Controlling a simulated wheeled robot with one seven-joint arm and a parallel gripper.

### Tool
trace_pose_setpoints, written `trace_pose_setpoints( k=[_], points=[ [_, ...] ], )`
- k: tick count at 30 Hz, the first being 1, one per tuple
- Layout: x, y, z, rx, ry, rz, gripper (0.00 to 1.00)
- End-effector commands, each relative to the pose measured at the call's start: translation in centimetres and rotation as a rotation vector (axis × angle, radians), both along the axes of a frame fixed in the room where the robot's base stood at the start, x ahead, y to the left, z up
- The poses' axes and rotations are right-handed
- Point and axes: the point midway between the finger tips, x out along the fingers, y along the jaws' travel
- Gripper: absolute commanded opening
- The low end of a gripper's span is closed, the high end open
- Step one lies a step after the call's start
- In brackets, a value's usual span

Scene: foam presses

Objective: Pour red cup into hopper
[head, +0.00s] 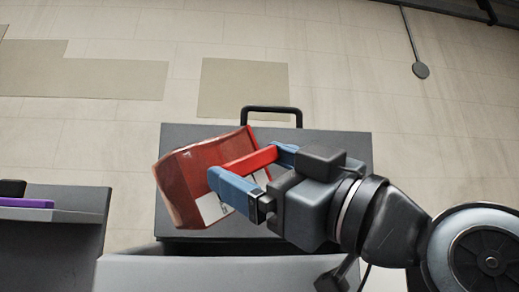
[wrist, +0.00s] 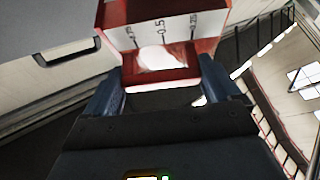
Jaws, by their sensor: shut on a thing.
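The red cup (head: 190,170) is a boxy vessel with a white label. It is held tilted above a dark grey box-shaped unit (head: 330,150) in the head view. My gripper (head: 250,161) has blue fingers and is shut on the cup's red handle, to the right of its body. In the wrist view the cup (wrist: 212,18) is at the top with a white measuring scale, and my gripper (wrist: 160,80) holds it from below. The cup's inside and contents are hidden. I cannot tell which part is the hopper; a dark gap lies below the cup.
A black handle (head: 270,109) rises at the unit's back edge. A lighter grey panel (head: 200,274) lies in front. At left a grey shelf (head: 60,214) carries a purple item (head: 27,203) and a black item (head: 12,188). Open tiled floor lies behind.

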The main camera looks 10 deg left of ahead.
Motion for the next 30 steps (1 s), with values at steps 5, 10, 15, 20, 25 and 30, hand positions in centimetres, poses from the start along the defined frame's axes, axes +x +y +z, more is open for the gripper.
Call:
trace_pose_setpoints(
  k=[5,10,15,20,25,30],
  points=[
    [0.0,0.0,-0.5,0.083,0.086,0.001,0.46],
    [0.3,-0.2,-1.3,0.198,0.205,0.001,0.46],
    [0.5,-0.5,-2.0,0.293,0.303,0.001,0.46],
    [0.8,-0.8,-1.9,0.343,0.352,0.000,0.46],
    [0.9,-0.9,-2.0,0.390,0.402,0.001,0.46],
    [1.2,-1.2,-1.5,0.471,0.483,0.002,0.46]
  ],
)
